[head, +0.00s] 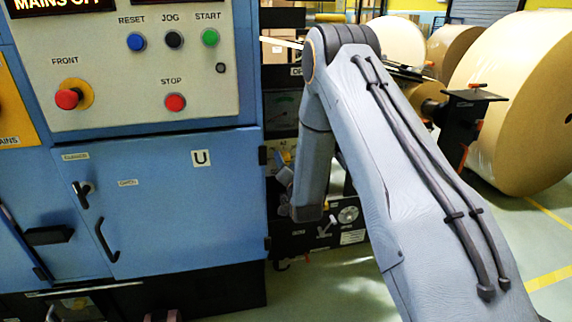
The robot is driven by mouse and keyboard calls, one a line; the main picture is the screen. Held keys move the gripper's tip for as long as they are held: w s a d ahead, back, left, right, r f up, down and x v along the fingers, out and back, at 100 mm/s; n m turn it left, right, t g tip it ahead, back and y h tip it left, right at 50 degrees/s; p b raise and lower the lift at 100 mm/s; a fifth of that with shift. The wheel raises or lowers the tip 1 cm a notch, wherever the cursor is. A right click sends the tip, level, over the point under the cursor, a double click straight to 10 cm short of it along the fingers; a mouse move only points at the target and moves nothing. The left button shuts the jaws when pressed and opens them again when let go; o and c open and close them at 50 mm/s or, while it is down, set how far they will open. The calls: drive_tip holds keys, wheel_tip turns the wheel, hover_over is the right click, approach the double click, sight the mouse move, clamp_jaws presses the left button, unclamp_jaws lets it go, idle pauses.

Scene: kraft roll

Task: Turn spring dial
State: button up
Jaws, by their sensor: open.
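A black machine panel (326,238) stands behind my arm, right of the blue cabinet. A round pale dial (348,214) sits on its lower part, just right of my forearm; its marks are too small to read, and I cannot tell whether it is the spring dial. My gripper (284,178) is small and dark at the end of my arm, left of the forearm and in front of the panel. It is open; its fingertips are hard to make out. No held thing shows. It is apart from the pale dial in the picture. My forearm hides part of the panel.
The blue cabinet (190,235) with handles fills the left. Above it is a control panel (130,70) with RESET, JOG, START, STOP buttons and a red FRONT knob (68,98). A large kraft roll (520,100) stands at right. Green floor (340,290) is open below.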

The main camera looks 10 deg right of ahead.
drive_tip(key=c, duration=1.1)
drive_tip(key=shift+o, duration=0.2)
drive_tip(key=shift+n, duration=0.3)
drive_tip(key=n, duration=0.4)
drive_tip(key=shift+r+n, duration=0.1)
drive_tip(key=shift+n, duration=0.2)
drive_tip(key=n+p, duration=0.1)
drive_tip(key=n, duration=0.9)
drive_tip(key=shift+n, duration=0.4)
drive_tip(key=shift+w+r+n+p, duration=0.1)
drive_tip(key=shift+n+p, duration=0.2)
drive_tip(key=shift+n, duration=1.9)
